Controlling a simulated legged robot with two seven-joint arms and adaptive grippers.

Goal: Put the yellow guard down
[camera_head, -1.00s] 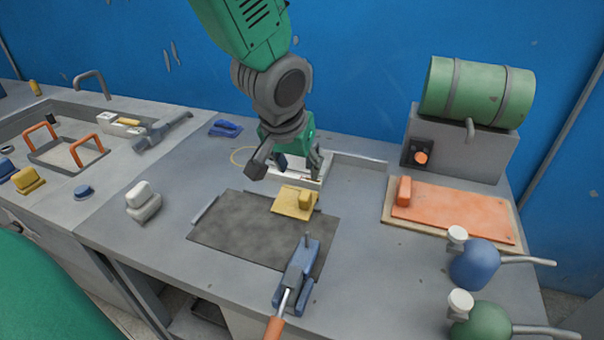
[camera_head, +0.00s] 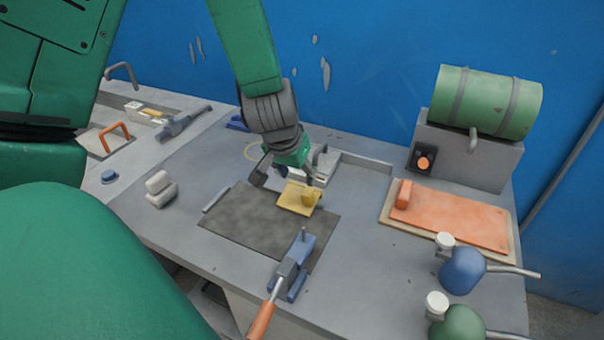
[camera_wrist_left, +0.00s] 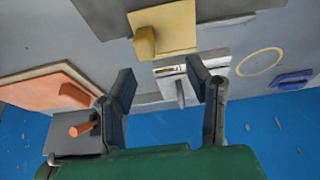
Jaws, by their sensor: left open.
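The yellow guard (camera_head: 295,199), a flat plate with a raised block, lies at the back right corner of the dark mat (camera_head: 245,222). It also shows at the top of the left wrist view (camera_wrist_left: 175,22). My left gripper (camera_head: 289,180) is just behind the guard, above a pale metal fixture (camera_head: 323,167). In the left wrist view its fingers (camera_wrist_left: 162,80) are spread with nothing held between them, and the guard lies beyond their tips. Whether a finger touches the guard cannot be told. My right gripper is not in view.
A blue clamp with an orange handle (camera_head: 292,268) stands at the mat's front edge. An orange panel (camera_head: 455,217) lies right, before a green drum (camera_head: 487,101). Blue and green bottles (camera_head: 463,270) stand front right. A pale block (camera_head: 161,190) sits left. Bench between mat and orange panel is clear.

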